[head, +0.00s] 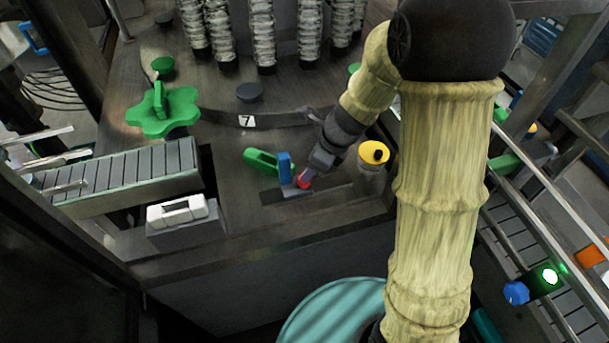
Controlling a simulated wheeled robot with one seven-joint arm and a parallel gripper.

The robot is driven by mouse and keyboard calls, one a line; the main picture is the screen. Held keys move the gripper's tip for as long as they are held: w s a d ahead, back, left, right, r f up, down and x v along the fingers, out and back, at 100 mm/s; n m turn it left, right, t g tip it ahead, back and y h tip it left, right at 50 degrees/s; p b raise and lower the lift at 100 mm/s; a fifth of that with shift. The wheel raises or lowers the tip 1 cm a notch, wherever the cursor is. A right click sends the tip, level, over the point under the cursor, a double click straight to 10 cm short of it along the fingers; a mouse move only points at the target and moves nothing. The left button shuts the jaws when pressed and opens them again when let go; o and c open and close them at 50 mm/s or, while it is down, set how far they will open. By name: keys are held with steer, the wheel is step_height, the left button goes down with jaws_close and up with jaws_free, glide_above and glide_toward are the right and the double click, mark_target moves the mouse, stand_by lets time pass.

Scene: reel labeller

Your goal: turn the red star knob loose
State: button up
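The red knob (304,182) is small in the head view, on the machine deck beside an upright blue block (285,167). Only part of the red shows, and its star shape cannot be made out. My gripper (309,174) comes down from the upper right, with its tip at the red knob. The tip overlaps the knob in the picture, and I cannot tell whether it touches or grips it. The fingers are too small and too covered to show whether they are open or shut.
A green lever (262,160) lies just left of the blue block. A yellow-capped post (373,154) stands close to the right of my gripper. A white handle (177,212), a green star wheel (160,113) and a slatted conveyor (130,172) are at the left.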

steer(key=x, duration=0.6)
steer(key=shift+b, duration=0.4)
steer(key=c, duration=1)
steer(key=shift+r+n+p, duration=0.1)
steer(key=shift+n+p, duration=0.2)
steer(key=shift+n, duration=0.1)
steer(key=n+g+p, duration=0.1)
steer(key=n, duration=0.1)
steer(key=n+p, duration=0.1)
steer(key=n, duration=0.1)
steer(key=shift+w+r+g+y, duration=0.1)
steer(key=shift+g+y, duration=0.2)
steer(key=shift+g, duration=0.1)
steer(key=n+g+p, duration=0.1)
steer(key=n, duration=0.2)
steer(key=n+g+p, duration=0.1)
steer(key=n, duration=0.2)
steer(key=shift+w+h, duration=0.1)
steer(key=shift+h, duration=0.3)
